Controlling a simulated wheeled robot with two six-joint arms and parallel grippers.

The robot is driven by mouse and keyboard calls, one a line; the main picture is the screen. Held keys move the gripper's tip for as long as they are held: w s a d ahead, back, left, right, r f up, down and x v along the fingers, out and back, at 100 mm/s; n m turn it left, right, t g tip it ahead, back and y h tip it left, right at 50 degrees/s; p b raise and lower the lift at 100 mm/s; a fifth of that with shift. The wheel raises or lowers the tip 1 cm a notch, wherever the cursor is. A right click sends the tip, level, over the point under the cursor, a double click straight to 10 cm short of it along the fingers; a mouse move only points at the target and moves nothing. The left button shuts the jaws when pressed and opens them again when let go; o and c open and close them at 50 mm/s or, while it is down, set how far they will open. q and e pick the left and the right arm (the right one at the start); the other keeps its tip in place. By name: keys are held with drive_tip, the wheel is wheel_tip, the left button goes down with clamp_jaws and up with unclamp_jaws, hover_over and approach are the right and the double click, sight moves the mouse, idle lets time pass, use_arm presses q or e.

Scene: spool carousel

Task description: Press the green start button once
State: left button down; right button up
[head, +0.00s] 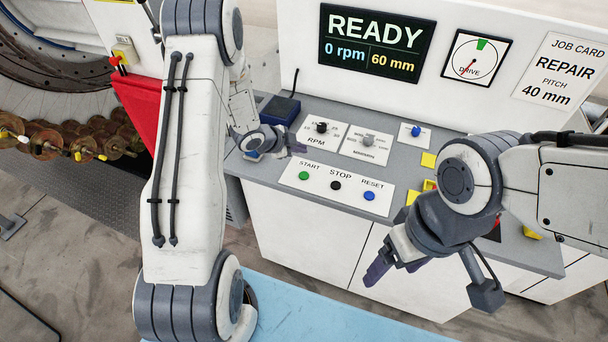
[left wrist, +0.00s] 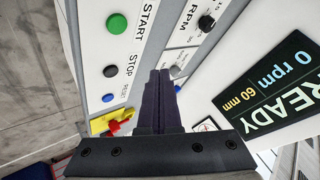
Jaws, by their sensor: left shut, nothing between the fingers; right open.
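The green start button (head: 304,175) is on a white plate on the sloped desk, left of the black stop button (head: 335,185) and blue reset button (head: 369,195). In the left wrist view the green button (left wrist: 117,23) shows uncovered. My left gripper (head: 299,147) is shut and empty, above the desk, a little behind and left of the button in the head view; no contact shows. Its closed fingers (left wrist: 161,88) point over the panel in the left wrist view. My right gripper (head: 430,281) is open and empty in front of the desk.
The RPM knob (head: 322,127) and mandrel knob (head: 369,139) stand behind the button plate. The screen (head: 376,42) reads READY, 0 rpm, 60 mm. A dark blue box (head: 280,109) is behind my left gripper. Yellow pieces lie at the desk's right.

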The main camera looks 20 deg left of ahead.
sight(300, 176)
use_arm(q)
drive_tip(key=shift+f+b, duration=3.55)
drive_tip(key=shift+f, duration=0.8)
drive_tip(key=shift+f, duration=0.1)
drive_tip(key=shift+f+b, duration=0.3)
drive_tip(key=shift+b, duration=0.05)
drive_tip(key=shift+f+b, duration=0.4)
drive_tip(key=shift+r, duration=0.1)
drive_tip(key=shift+r+p, duration=0.7)
drive_tip(key=shift+r, duration=0.05)
wheel_tip(300, 176, up, 5)
drive_tip(key=p, duration=0.4)
